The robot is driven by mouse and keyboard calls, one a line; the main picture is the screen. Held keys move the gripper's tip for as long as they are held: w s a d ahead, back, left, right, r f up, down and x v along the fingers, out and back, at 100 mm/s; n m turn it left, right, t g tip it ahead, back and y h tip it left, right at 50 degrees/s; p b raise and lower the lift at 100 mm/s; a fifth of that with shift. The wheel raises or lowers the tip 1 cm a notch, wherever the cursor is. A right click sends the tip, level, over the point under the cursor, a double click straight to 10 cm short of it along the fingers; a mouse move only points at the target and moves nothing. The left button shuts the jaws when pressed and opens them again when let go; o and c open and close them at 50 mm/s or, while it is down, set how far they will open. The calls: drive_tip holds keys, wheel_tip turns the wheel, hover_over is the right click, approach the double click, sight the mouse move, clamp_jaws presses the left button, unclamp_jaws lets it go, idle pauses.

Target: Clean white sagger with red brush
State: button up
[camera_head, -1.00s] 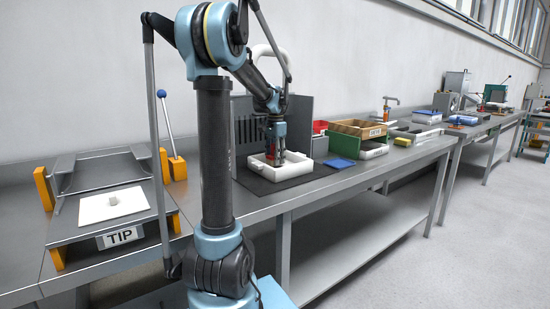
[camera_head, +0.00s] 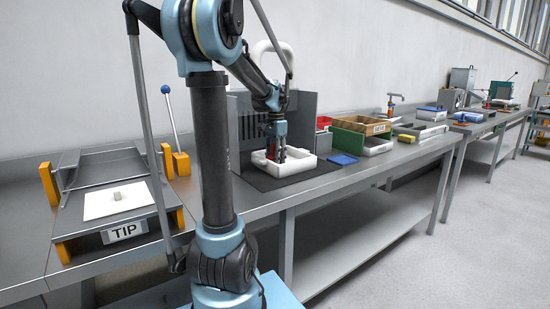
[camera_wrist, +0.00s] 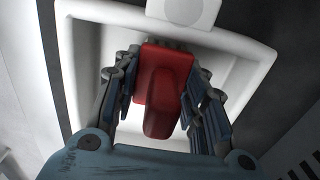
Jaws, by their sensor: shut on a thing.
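The white sagger (camera_head: 302,167) is a shallow square tray on a dark mat on the bench, in the middle of the head view. Its pale rim and inside also fill much of the wrist view (camera_wrist: 75,60). My gripper (camera_head: 276,155) points down over the sagger's inside. In the wrist view my gripper (camera_wrist: 160,95) is shut on the red brush (camera_wrist: 165,90), with fingers on both sides of its handle. The brush's bristles are mostly hidden under its red body, so I cannot tell whether they touch the sagger floor.
A dark grey panel (camera_head: 300,110) with slots stands behind the sagger. A plate with a small grey block (camera_head: 117,196) sits left on the TIP stand (camera_head: 124,233).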

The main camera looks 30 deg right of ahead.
drive_tip(key=shift+w+d, duration=0.1)
drive_tip(key=shift+d, duration=1.15)
drive_tip(key=shift+a+f, duration=0.1)
drive_tip(key=shift+a, duration=1.2)
drive_tip(key=shift+d, duration=1.3)
drive_tip(key=shift+a+f, duration=0.1)
drive_tip(key=shift+a, duration=1.2)
drive_tip(key=shift+d+f, duration=0.1)
drive_tip(key=shift+d, duration=1.2)
drive_tip(key=shift+a, duration=1.3)
drive_tip(key=shift+d+f, duration=0.1)
drive_tip(key=shift+d, duration=1.2)
drive_tip(key=shift+a, duration=1.3)
